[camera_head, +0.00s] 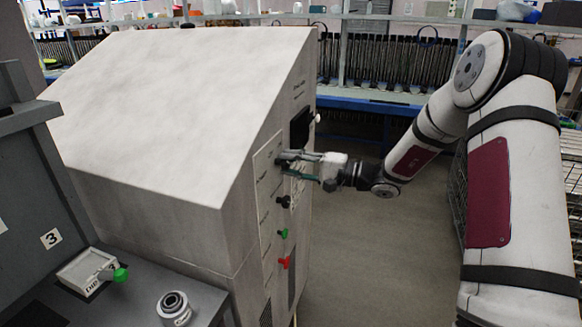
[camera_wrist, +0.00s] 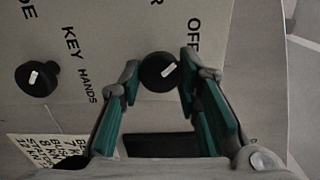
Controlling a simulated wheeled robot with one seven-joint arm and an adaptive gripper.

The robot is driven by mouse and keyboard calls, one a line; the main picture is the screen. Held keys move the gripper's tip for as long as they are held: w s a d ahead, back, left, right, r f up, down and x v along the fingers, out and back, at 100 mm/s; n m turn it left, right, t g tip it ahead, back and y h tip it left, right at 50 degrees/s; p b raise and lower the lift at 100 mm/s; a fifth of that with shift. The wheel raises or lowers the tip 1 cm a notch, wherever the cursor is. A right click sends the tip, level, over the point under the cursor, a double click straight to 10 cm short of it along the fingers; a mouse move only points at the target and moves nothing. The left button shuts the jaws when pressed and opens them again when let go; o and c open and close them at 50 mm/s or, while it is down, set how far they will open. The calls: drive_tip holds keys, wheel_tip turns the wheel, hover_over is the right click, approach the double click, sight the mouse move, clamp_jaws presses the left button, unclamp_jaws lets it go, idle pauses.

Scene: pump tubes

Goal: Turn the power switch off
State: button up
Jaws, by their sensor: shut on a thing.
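The power switch is a round black knob (camera_wrist: 158,72) with a short white mark slanting up to the right. It sits on the grey panel below the printed OFF label (camera_wrist: 193,36), which is up and to its right in the wrist view. My gripper (camera_wrist: 159,66) has one finger on each side of the knob and is shut on it. In the head view my gripper (camera_head: 289,159) reaches from the right to the upper part of the machine's control panel (camera_head: 266,185); the switch itself is hidden there behind the fingers.
Another black knob (camera_wrist: 36,79) is at the left in the wrist view. Below my gripper in the head view are a black knob (camera_head: 284,202), a green knob (camera_head: 283,233) and a red knob (camera_head: 284,262). The floor (camera_head: 375,240) right of the machine is clear.

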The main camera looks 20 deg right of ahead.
drive_tip(key=shift+n, duration=0.4)
drive_tip(key=o, duration=1.1)
drive_tip(key=shift+d, duration=0.1)
drive_tip(key=v, duration=1.2)
